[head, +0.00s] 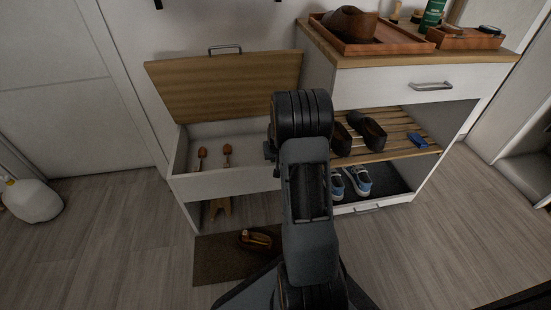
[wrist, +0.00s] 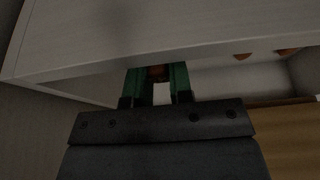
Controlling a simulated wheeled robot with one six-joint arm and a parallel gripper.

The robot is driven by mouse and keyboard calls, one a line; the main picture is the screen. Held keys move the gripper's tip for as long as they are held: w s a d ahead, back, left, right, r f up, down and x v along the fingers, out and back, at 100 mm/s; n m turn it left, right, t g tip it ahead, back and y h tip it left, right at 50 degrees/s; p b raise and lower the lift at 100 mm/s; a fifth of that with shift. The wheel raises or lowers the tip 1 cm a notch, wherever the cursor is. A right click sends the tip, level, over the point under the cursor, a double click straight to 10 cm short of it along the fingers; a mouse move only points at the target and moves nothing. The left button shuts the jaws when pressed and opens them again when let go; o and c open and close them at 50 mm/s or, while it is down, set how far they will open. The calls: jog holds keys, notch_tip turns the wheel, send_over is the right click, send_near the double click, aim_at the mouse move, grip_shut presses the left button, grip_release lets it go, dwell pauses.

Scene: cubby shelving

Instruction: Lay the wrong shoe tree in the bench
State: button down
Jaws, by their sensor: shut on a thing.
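The white bench (head: 225,183) stands at left of centre with its wooden lid (head: 225,85) raised. Two orange-brown shoe trees (head: 202,155) (head: 227,152) lie apart inside it; orange-brown ends (wrist: 242,56) also show in the wrist view. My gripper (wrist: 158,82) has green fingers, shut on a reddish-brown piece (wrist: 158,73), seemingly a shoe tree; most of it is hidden. In the wrist view a pale panel edge runs just beyond the fingertips. In the head view my arm hides the gripper and the held piece.
A brown shoe (head: 258,238) sits on the dark mat (head: 215,262) before the bench. A wooden piece (head: 220,208) stands under the bench. The cabinet (head: 400,92) at right holds dark shoes (head: 372,133), blue sneakers (head: 357,180) and a tray (head: 385,45) on top. Floor at right is clear.

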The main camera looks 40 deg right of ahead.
jog(key=shift+f+b, duration=0.45)
jog(key=shift+f, duration=0.15)
jog(key=c, duration=1)
grip_release()
jog(key=p+v, duration=0.6)
jog(key=v, duration=0.6)
jog(key=s+a+r+n+y, duration=0.1)
jog(key=s+a+r, duration=0.1)
jog(key=a+r, duration=0.3)
jog(key=s+a+r+n, duration=0.2)
jog(key=s+a+r, duration=0.15)
jog(key=a, duration=0.45)
jog(key=s+a+r, duration=0.1)
jog(key=s+a, duration=0.2)
jog(key=s+a+r+n, duration=0.1)
jog(key=s+a, duration=0.2)
jog(key=s, duration=0.1)
jog(key=s+a+r+n+g, duration=0.1)
jog(key=s+a, duration=0.2)
jog(key=s, duration=0.1)
jog(key=shift+a+y, duration=0.4)
